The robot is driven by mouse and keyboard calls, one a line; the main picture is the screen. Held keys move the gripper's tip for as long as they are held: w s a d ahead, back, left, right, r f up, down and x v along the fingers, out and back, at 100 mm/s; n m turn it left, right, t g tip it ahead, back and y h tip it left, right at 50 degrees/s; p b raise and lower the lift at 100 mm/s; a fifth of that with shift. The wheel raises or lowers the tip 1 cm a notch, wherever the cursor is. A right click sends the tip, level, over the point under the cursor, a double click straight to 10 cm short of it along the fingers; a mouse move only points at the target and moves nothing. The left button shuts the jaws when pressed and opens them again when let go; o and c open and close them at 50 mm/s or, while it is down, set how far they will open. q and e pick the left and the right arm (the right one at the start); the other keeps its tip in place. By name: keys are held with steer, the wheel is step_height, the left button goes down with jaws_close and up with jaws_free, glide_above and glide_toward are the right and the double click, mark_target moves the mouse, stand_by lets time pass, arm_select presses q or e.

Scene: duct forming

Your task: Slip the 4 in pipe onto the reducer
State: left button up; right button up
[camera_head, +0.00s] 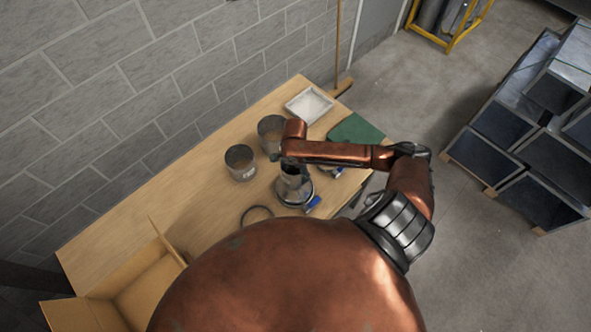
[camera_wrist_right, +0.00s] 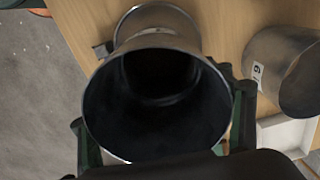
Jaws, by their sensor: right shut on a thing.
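My right gripper (camera_head: 292,160) is at the table's right part, with its arm over it. In the right wrist view its green fingers stand on both sides of a grey metal pipe (camera_wrist_right: 155,110), and it is shut on this pipe. I look into the pipe's dark open end. Beyond the pipe's far end, in line with it, a second metal round part (camera_wrist_right: 180,22), seemingly the reducer, shows. In the head view a metal part (camera_head: 294,192) stands under the gripper. Whether the pipe and reducer touch or overlap is hidden. My left gripper is out of view.
Two other metal pipes (camera_head: 240,163) (camera_head: 271,134) stand left of and behind my gripper; one bears a "6" label (camera_wrist_right: 257,73). A white tray (camera_head: 309,106), a green mat (camera_head: 355,129), a dark ring (camera_head: 257,216), a blue-handled item (camera_head: 312,204) and a cardboard box (camera_head: 150,285) share the table.

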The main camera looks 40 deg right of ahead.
steer(key=shift+f, duration=0.2)
steer(key=o, duration=1.3)
step_height(320, 180, up, 12)
stand_by(0.6)
